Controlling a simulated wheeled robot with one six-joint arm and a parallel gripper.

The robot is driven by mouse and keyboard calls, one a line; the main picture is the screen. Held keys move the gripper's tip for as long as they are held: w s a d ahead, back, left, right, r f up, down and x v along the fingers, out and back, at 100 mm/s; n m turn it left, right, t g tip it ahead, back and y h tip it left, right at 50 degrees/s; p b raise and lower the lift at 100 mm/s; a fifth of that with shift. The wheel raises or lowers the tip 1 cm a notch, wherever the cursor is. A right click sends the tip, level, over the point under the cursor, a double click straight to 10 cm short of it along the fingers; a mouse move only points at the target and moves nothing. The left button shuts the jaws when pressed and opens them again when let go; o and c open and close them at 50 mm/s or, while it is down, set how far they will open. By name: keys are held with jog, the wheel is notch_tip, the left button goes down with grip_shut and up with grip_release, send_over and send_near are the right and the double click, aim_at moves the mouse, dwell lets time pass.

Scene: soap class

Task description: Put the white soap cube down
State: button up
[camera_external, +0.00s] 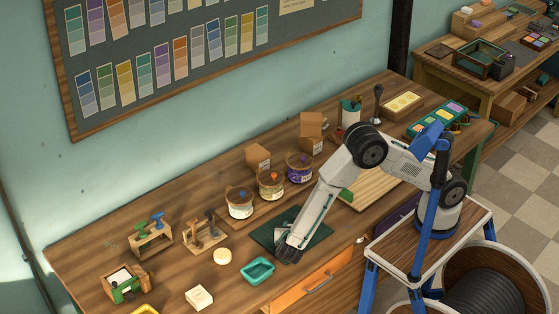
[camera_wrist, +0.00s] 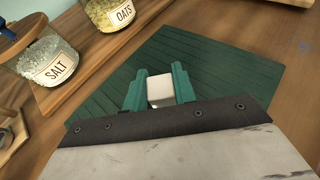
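The white soap cube (camera_wrist: 160,92) sits between the two green fingers of my gripper (camera_wrist: 160,88) in the wrist view. The fingers press against its left and right sides, so the gripper is shut on it. Below and beyond it is a dark green ribbed mat (camera_wrist: 225,68), which also shows on the bench in the external view (camera_external: 266,238). My gripper (camera_external: 288,254) points down at the mat's near edge there.
Jars labelled salt (camera_wrist: 50,57) and oats (camera_wrist: 108,12) stand on a wooden board behind the mat. A teal tray (camera_external: 257,279), a round cream disc (camera_external: 222,256) and a cream block (camera_external: 199,297) lie to the left. Bare bench (camera_wrist: 295,30) lies right of the mat.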

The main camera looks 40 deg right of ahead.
aim_at(199, 273)
jog(key=shift+c, duration=0.4)
